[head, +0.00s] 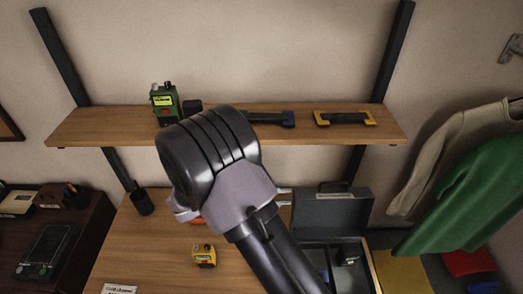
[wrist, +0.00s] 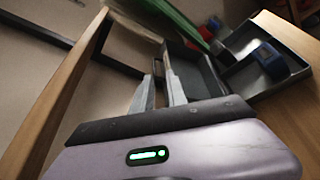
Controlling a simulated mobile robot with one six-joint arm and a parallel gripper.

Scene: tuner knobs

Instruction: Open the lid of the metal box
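The metal box (head: 303,262) is dark grey and stands at the right of the desk. Its lid (head: 331,212) is raised upright at the back, with a dark handle on its top edge, and the compartments show. In the wrist view, the open box (wrist: 240,80) lies at the upper right, with a blue object inside, and the lid (wrist: 190,65) stands beside my fingers. My gripper (wrist: 160,82) shows two pale fingers with a gap between them and nothing clearly held. Whether a finger touches the lid cannot be told. In the head view my arm hides most of the gripper.
A wooden shelf (head: 285,138) crosses above the desk, bearing a green device (head: 165,103) and tools. A yellow device (head: 204,255) sits on the desk (head: 150,262), left of the box. Clothes (head: 452,205) hang at the right.

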